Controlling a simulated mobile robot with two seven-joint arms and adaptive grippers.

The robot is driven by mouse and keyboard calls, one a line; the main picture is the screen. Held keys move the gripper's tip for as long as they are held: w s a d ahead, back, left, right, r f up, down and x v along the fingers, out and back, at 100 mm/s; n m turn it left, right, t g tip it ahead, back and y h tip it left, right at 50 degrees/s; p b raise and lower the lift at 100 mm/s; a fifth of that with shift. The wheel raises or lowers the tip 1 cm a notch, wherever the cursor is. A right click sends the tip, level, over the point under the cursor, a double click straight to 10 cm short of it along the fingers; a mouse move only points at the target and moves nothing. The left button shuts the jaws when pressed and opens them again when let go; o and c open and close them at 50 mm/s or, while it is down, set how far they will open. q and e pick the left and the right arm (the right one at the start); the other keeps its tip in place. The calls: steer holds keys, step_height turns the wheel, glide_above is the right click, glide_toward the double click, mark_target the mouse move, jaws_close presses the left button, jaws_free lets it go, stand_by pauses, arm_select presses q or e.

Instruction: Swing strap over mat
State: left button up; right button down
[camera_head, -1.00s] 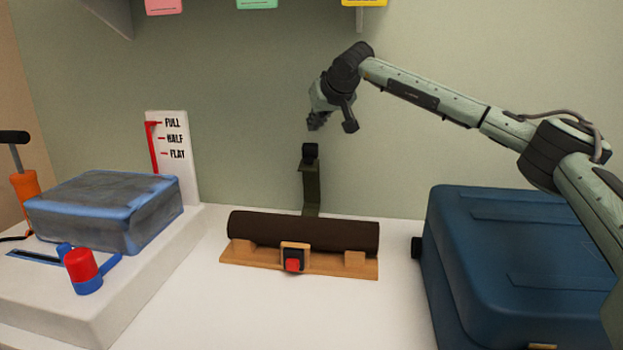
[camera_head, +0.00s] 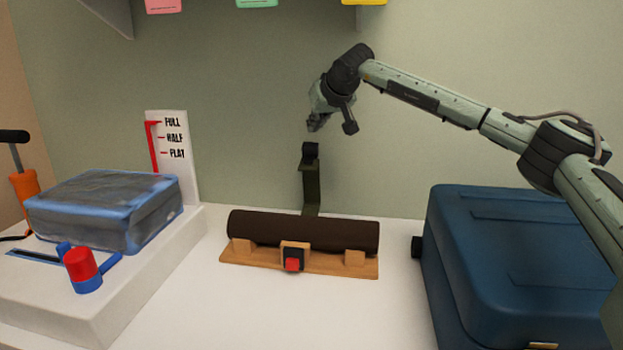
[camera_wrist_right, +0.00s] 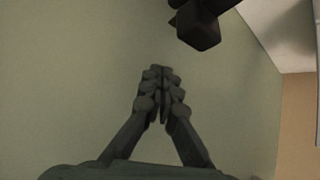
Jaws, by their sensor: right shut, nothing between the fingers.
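The mat (camera_head: 305,232) is a dark brown roll lying on a wooden cradle (camera_head: 300,266) in the middle of the head view. The strap (camera_head: 311,190) is dark green and stands upright behind the mat, with a black buckle end (camera_head: 310,151) at its top. A black and red catch (camera_head: 293,260) sits at the front of the cradle. My right gripper (camera_head: 314,126) is above the strap's top end, apart from it. In the right wrist view its fingers (camera_wrist_right: 161,75) meet with nothing between them. My left gripper is in neither view.
A blue suitcase (camera_head: 520,250) stands at the right. At the left, a blue-edged grey bag (camera_head: 105,210) lies on a white platform beside a red knob (camera_head: 80,265), an orange pump (camera_head: 25,190) and a FULL/HALF/FLAT gauge (camera_head: 172,150). Bare white surface lies in front of the cradle.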

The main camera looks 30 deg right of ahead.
steer(key=shift+f+b, duration=0.8)
steer(key=shift+f, duration=1.25)
steer(key=shift+s+a+b, duration=0.35)
steer(key=shift+s+a, duration=0.4)
steer(key=shift+s, duration=0.25)
steer(key=shift+s+a+b, duration=0.4)
steer(key=shift+s+a, duration=0.35)
steer(key=shift+s, duration=0.25)
steer(key=shift+s+a+b, duration=0.35)
steer(key=shift+s+a, duration=0.4)
steer(key=shift+s, duration=0.25)
steer(key=s+a+b, duration=0.1)
steer(key=s+a, duration=0.3)
steer(key=s, duration=0.2)
steer(key=shift+a+b, duration=0.25)
steer(key=shift+b, duration=0.15)
steer(key=p, duration=0.6)
glide_toward(305, 155)
steer(key=s+a+r, duration=0.1)
steer(key=a+r, duration=0.2)
steer(key=a, duration=0.1)
steer(key=shift+r+b, duration=0.15)
steer(key=shift+b, duration=0.15)
